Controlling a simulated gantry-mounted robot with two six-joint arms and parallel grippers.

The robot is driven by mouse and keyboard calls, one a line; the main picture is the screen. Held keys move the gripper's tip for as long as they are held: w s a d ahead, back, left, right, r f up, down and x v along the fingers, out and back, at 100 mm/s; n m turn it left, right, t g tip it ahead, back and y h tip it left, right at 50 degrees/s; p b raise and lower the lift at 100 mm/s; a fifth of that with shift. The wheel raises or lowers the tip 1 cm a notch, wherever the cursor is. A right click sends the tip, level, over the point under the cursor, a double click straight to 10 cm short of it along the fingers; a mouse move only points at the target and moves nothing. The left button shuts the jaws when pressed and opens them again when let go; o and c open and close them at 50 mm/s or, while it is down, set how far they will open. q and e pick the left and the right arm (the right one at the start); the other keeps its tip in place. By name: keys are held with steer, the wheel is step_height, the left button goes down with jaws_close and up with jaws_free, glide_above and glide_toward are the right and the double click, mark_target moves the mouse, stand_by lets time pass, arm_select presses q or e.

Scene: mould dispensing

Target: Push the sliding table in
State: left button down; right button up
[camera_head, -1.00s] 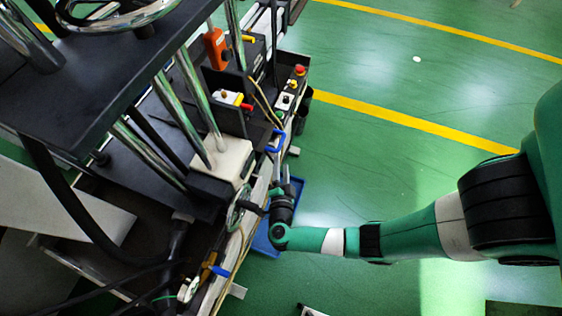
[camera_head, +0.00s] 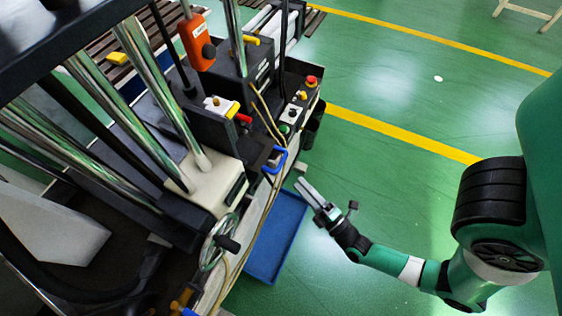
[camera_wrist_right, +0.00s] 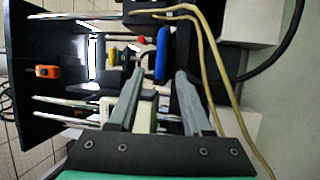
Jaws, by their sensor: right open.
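My right gripper (camera_head: 308,192) is open and empty beside the machine's right side, with its fingers pointing up-left toward a blue handle (camera_head: 280,157). In the right wrist view the same blue handle (camera_wrist_right: 160,52) lies just beyond the two open fingertips (camera_wrist_right: 160,76), roughly in line with the gap, and nothing is between the fingers. I cannot tell for certain which part of the machine is the sliding table. A cream block (camera_head: 216,186) at the foot of the chrome columns has a handwheel (camera_head: 211,250) in front of it. My left gripper is not in view.
A blue tray (camera_head: 266,262) lies low beside the machine, below my right gripper. A control box with a red button (camera_head: 311,80) stands near the blue handle. Pale hoses (camera_head: 268,125) run along the machine's side.

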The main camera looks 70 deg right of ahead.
mark_target(281, 161)
steer(key=x, duration=1)
steer(key=shift+d+f+b, duration=0.1)
steer(key=shift+d+b, duration=0.15)
steer(key=shift+b, duration=0.05)
jaws_close()
stand_by(0.8)
